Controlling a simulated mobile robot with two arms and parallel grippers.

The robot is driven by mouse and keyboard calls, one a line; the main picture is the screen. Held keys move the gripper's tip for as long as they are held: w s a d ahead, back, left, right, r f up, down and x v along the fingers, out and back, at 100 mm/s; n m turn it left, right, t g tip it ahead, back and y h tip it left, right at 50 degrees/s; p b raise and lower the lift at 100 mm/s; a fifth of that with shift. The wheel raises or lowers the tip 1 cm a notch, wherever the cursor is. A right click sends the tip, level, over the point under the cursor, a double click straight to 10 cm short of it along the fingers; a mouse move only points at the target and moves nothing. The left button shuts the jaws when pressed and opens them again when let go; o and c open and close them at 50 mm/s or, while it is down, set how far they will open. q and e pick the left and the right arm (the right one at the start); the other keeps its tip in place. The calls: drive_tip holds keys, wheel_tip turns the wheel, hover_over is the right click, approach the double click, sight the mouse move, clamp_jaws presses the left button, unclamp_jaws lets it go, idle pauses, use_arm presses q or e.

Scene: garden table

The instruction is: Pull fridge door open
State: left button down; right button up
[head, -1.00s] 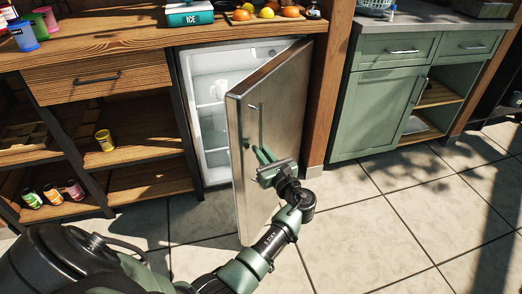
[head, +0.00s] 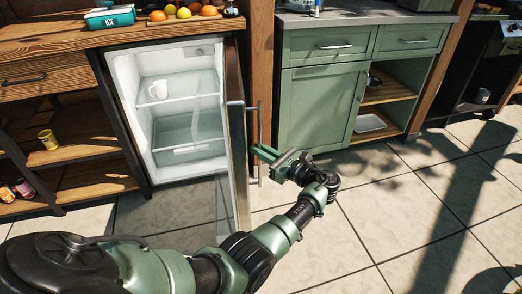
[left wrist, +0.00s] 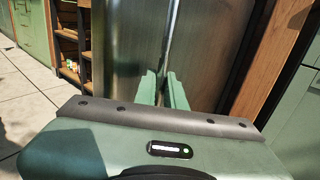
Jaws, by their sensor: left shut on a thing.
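The fridge (head: 150,165) stands under the wooden counter in the head view, its white inside in plain sight. Its steel door (head: 236,150) is swung wide open, hinged on the right and seen nearly edge-on. The long door handle (head: 261,155) is on the door's outer face. My left gripper (head: 262,152) is at the handle and shut on it. In the left wrist view, the green fingers (left wrist: 164,90) reach to the handle (left wrist: 172,40) in front of the steel door (left wrist: 125,50). My right gripper is not in view.
A teal ice box (head: 110,17) and fruit are on the wooden counter (head: 60,40). A green cabinet (head: 322,108) stands to the right. Tiled floor (head: 400,220) in front is free.

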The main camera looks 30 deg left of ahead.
use_arm(q)
drive_tip(key=shift+w+d, duration=0.15)
drive_tip(key=shift+w, duration=0.2)
drive_tip(key=shift+r, duration=0.1)
drive_tip(key=c, duration=1.5)
unclamp_jaws()
drive_tip(key=s+d, duration=0.1)
drive_tip(key=d, duration=0.6)
drive_tip(key=shift+d, duration=0.25)
